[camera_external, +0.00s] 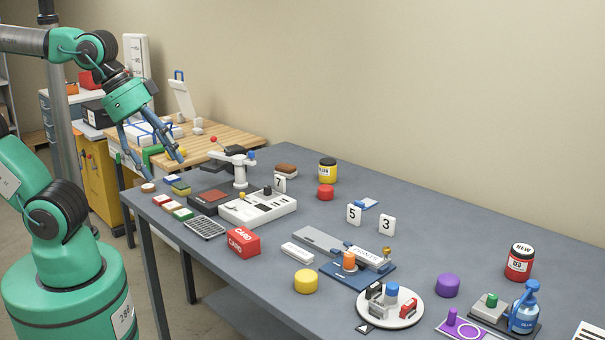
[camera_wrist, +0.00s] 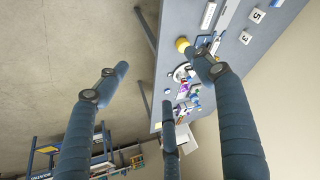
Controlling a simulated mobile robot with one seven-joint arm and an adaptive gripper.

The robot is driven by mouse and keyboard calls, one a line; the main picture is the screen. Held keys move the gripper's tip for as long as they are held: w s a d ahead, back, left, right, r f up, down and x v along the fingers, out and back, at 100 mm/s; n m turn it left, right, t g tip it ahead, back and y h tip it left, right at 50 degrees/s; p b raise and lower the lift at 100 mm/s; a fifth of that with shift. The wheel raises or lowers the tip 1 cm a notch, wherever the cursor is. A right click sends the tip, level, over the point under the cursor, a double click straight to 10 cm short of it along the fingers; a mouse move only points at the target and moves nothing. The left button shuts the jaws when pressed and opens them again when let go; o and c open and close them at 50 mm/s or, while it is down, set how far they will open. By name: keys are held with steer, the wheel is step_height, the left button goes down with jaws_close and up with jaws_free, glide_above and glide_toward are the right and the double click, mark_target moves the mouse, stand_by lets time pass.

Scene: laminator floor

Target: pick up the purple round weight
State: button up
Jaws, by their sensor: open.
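The purple round weight (camera_external: 447,286) stands on the grey table toward its right side, between the white round turntable and the red NEW jar. My gripper (camera_external: 163,165) is open and empty, high at the far left end of the table, well away from the weight. In the wrist view its blue fingers (camera_wrist: 158,76) are spread apart, with floor and the table behind them. Small purple specks show on the table there, but I cannot tell whether one is the weight.
Near the weight are the turntable (camera_external: 390,307), the red jar (camera_external: 519,263), a blue spray bottle (camera_external: 524,309) and a purple stamp-like piece (camera_external: 452,317). A yellow round weight (camera_external: 306,281) and a red one (camera_external: 325,192) stand farther left. Bare table (camera_external: 450,235) lies behind the purple weight.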

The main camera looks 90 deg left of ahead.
steer(key=w+r+p, duration=0.2)
steer(key=w+r, duration=0.1)
steer(key=w, duration=0.6)
steer(key=w+r+p, duration=0.2)
steer(key=w+r, duration=0.1)
steer(key=w, duration=0.6)
steer(key=w+f+p, duration=0.2)
steer(key=w+p, duration=0.2)
steer(key=w, duration=1.4)
steer(key=w+a+f+g+p, duration=0.1)
steer(key=w+f+p, duration=0.6)
steer(key=w+f, duration=1.7)
steer(key=shift+w+m+p, duration=0.4)
steer(key=shift+w, duration=0.95)
steer(key=shift+a, duration=0.1)
glide_above(446, 278)
steer(key=s, duration=0.2)
steer(key=shift+a+f, duration=0.15)
steer(key=shift+f, duration=3.75)
steer(key=shift+w+f, duration=0.1)
steer(key=shift+f, duration=0.05)
